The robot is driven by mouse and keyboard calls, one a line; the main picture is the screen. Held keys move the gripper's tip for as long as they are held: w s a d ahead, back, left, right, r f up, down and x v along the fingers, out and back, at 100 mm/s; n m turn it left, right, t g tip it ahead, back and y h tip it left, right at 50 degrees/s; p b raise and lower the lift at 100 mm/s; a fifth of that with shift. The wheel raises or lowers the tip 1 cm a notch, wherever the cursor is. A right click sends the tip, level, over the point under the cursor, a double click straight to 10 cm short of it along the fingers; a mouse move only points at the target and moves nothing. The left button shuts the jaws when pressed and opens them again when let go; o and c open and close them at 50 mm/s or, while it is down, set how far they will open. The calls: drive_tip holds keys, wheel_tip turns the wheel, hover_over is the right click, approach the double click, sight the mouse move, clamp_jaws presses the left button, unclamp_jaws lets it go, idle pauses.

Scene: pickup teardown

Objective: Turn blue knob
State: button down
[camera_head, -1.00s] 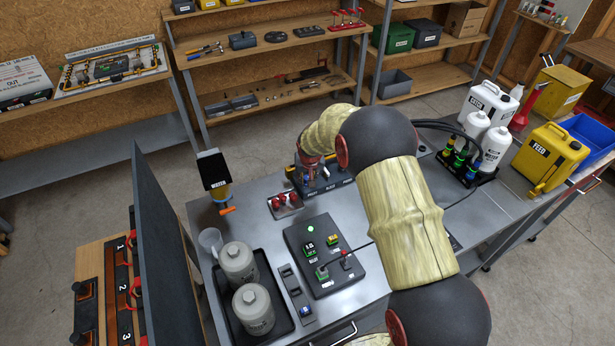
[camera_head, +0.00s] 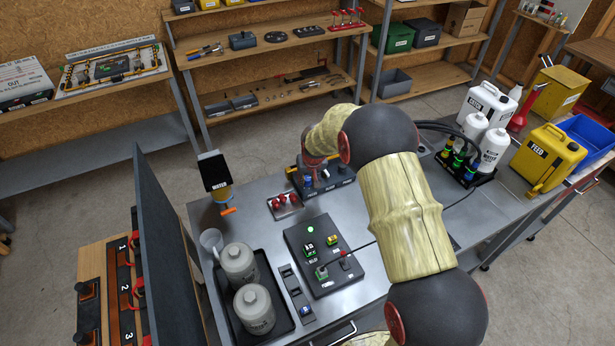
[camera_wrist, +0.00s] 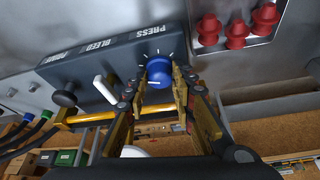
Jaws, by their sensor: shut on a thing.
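The blue knob (camera_wrist: 158,70) sits on the face of a dark grey control box (camera_wrist: 95,62), beside the word PRESS, with pale tick marks around it. My gripper (camera_wrist: 161,84) has one finger on each side of the knob and is shut on it. The lower side of the knob is partly hidden between the fingers. In the head view the blue knob (camera_head: 308,182) shows small below my wrist, and my arm covers part of the box; the fingers are hard to make out there.
The box also carries a white lever (camera_wrist: 105,89) and a black knob (camera_wrist: 64,99), left of my fingers. Red caps (camera_wrist: 236,30) stand on a plate to the right. A black switch panel (camera_head: 325,262) and grey canisters (camera_head: 238,262) stand nearer on the bench.

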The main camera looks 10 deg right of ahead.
drive_tip(key=c, duration=1.6)
unclamp_jaws()
drive_tip(key=shift+o, duration=0.5)
drive_tip(key=v, duration=1.2)
